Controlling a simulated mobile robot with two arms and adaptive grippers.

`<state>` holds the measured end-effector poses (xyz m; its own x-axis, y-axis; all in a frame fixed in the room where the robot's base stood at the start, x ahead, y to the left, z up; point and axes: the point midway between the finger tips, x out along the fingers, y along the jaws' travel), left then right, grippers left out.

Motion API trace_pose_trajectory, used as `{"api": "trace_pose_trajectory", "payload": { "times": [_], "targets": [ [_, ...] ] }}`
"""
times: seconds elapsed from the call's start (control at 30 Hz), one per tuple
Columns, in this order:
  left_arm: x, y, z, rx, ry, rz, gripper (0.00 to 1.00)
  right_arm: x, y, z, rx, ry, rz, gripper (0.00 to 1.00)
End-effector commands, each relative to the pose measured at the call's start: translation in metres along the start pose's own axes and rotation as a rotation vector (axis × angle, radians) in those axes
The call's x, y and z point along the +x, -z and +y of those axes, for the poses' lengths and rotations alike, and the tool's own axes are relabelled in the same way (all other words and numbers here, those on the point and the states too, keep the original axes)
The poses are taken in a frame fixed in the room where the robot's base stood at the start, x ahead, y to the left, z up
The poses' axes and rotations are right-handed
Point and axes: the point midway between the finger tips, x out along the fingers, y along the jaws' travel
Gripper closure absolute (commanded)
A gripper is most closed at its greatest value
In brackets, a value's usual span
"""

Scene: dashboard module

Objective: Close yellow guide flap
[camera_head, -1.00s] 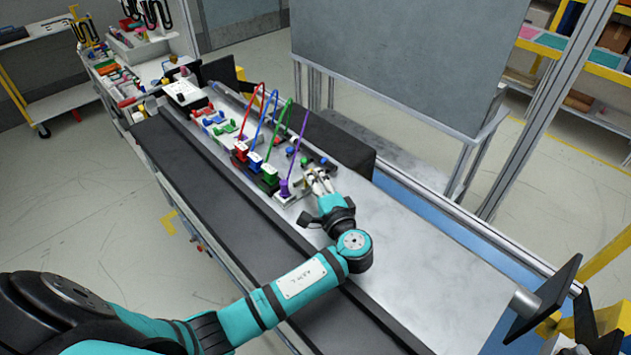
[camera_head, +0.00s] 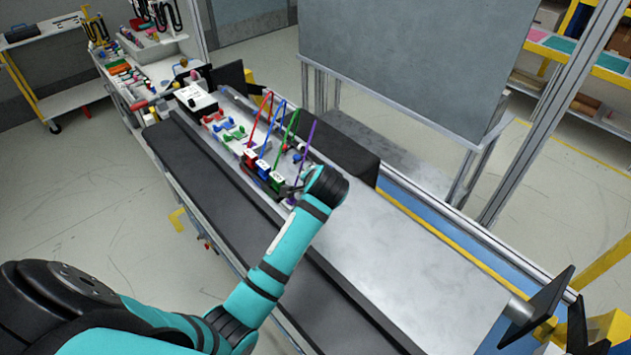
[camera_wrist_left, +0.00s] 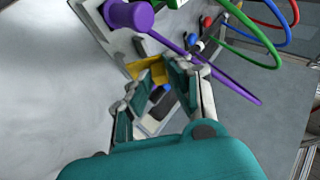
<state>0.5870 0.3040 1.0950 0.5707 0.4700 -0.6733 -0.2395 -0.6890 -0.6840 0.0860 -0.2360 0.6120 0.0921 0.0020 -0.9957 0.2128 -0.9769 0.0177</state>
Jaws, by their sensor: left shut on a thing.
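The yellow guide flap (camera_wrist_left: 149,73) shows in the left wrist view, at the edge of the grey dashboard module (camera_wrist_left: 122,48) beside a purple plug (camera_wrist_left: 130,15). My left gripper (camera_wrist_left: 155,80) has its fingers on either side of the flap and is shut on it. Part of the flap is hidden by the fingers. In the head view my left wrist covers the flap and most of the gripper. The near end of the module, with its blue connector (camera_head: 264,170) and green connector (camera_head: 276,181), lies just left of my wrist. My right gripper is out of view.
Red, blue, green and purple cables (camera_head: 306,150) arch over the module close to my wrist. A black block (camera_head: 340,150) stands behind it. The grey table surface (camera_head: 400,250) to the right is clear. A dark strip (camera_head: 220,190) runs along the front.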

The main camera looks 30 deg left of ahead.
Motion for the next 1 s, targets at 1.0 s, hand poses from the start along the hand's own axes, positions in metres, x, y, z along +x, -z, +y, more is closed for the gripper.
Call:
{"api": "trace_pose_trajectory", "payload": {
  "times": [1.0],
  "targets": [
    [0.031,-0.014,-0.013,-0.283,-0.683,-0.004,1.0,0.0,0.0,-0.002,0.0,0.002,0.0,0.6]
  ]
}}
